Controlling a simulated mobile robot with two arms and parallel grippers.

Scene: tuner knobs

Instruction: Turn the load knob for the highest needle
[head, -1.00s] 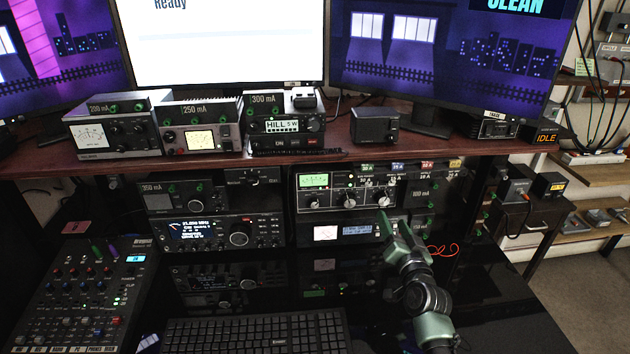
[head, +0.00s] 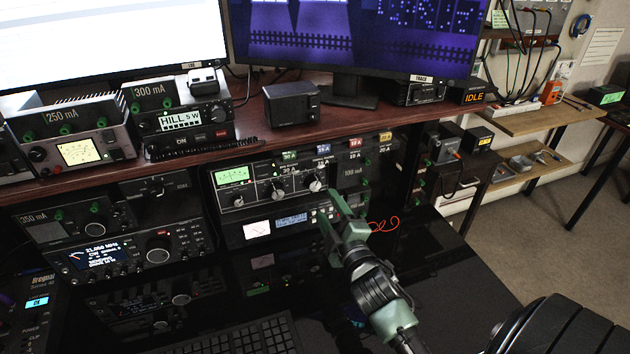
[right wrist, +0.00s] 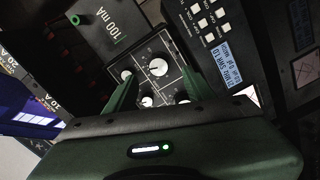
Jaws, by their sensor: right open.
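The tuner (head: 262,188) is a dark front panel in the rack under the shelf, with a lit green meter (head: 233,175) and a row of light-faced knobs. Its right knob (head: 316,184) is just up and left of my right gripper (head: 336,209) in the head view. I cannot read which knob is marked load. The right gripper is open, with nothing between its fingers. In the right wrist view its green fingers (right wrist: 150,88) frame the panel; a large knob (right wrist: 158,67) shows beyond them, with smaller knobs partly hidden. My left gripper is out of view.
A lower radio (head: 285,224) with a lit display sits under the tuner. Another radio (head: 120,252) stands to its left. The wooden shelf (head: 215,160) overhangs the rack. A red cable (head: 384,226) lies right of the gripper. The keyboard (head: 240,338) is in front.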

